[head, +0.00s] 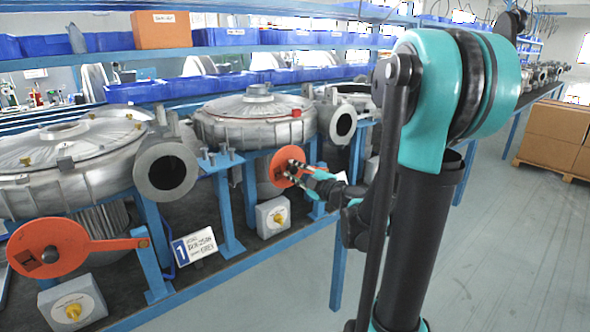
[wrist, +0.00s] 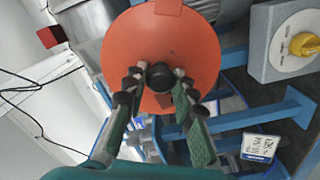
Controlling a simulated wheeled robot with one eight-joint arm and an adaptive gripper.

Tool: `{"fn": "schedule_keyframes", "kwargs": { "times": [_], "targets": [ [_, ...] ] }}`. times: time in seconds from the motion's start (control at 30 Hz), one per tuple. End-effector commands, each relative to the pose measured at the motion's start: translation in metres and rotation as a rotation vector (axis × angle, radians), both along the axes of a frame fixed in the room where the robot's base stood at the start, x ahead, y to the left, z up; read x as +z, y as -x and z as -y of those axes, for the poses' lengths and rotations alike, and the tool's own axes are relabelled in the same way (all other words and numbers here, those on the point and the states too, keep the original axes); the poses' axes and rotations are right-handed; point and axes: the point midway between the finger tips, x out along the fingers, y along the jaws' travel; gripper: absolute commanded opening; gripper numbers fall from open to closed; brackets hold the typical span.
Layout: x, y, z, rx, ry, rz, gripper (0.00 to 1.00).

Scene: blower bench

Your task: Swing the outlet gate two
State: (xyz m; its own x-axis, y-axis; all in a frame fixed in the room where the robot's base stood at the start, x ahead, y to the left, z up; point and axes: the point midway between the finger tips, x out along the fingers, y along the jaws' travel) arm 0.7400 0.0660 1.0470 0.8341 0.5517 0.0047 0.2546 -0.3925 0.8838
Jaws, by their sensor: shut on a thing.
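The second orange gate disc (head: 278,168) hangs below the middle blower (head: 255,118) in the head view. In the wrist view the orange disc (wrist: 200,50) fills the upper middle, with a round black knob (wrist: 163,76) standing out from it. My gripper (head: 294,171) reaches the disc from the right. In the wrist view my gripper's fingers (wrist: 160,85) lie on both sides of the knob and are shut on it. In the head view my fingers hide the knob and part of the disc.
Another orange gate (head: 50,248) with a straight arm sits at the left front, beside a round outlet (head: 165,172). A grey box with a yellow knob (head: 272,216) stands below the second disc. A placard marked 1 (head: 195,246) stands on the bench. Open floor (head: 270,290) lies in front.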

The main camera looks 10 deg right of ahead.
Motion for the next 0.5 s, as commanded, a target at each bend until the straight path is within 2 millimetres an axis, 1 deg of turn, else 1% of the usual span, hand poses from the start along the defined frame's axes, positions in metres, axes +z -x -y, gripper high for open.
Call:
{"fn": "schedule_keyframes", "kwargs": {
  "times": [0.03, 0.3, 0.33, 0.47, 0.5],
  "targets": [
    [-0.0024, 0.0019, -0.0005, 0.001, 0.009, 0.000, 0.00],
    [-0.0033, 0.0030, -0.0008, 0.002, 0.012, -0.002, 0.00],
    [-0.0034, 0.0031, -0.0008, 0.002, 0.012, -0.002, 0.29],
    [-0.0029, 0.0026, -0.0007, 0.002, 0.010, -0.002, 0.46],
    [-0.0027, 0.0025, -0.0007, 0.002, 0.009, -0.001, 0.48]
  ]
}}
